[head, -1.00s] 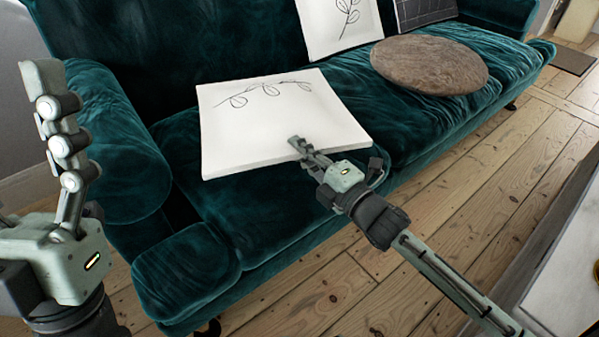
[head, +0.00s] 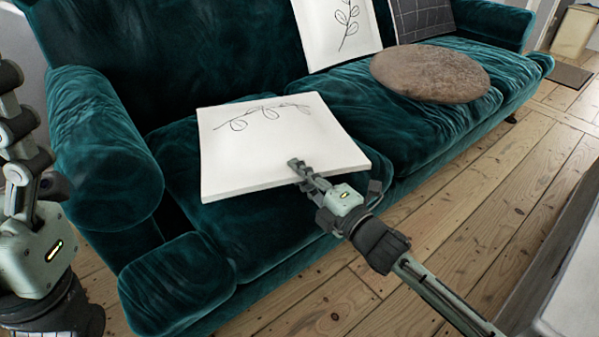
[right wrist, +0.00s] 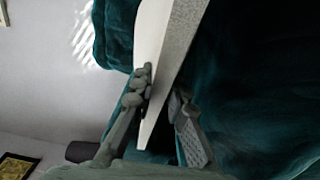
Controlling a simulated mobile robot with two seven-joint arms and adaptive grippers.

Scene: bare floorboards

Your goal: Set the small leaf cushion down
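The small leaf cushion (head: 270,150), white with a dark leaf twig drawn on it, lies nearly level over the near seat of the teal sofa (head: 215,225). My right gripper (head: 297,167) is at its near right edge, with one finger on top. In the right wrist view the cushion (right wrist: 160,75) passes between the two fingers (right wrist: 162,95), which appear closed on it. Whether its underside touches the seat is hidden. My left gripper (head: 18,130) is raised at the left edge, away from the cushion; its finger opening cannot be made out.
A round brown cushion (head: 430,75) lies on the far seat. Another white leaf cushion (head: 338,30) and a dark checked cushion (head: 422,18) lean on the backrest. The sofa's armrest (head: 100,150) stands at left. A grey-topped piece of furniture (head: 575,290) is at lower right.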

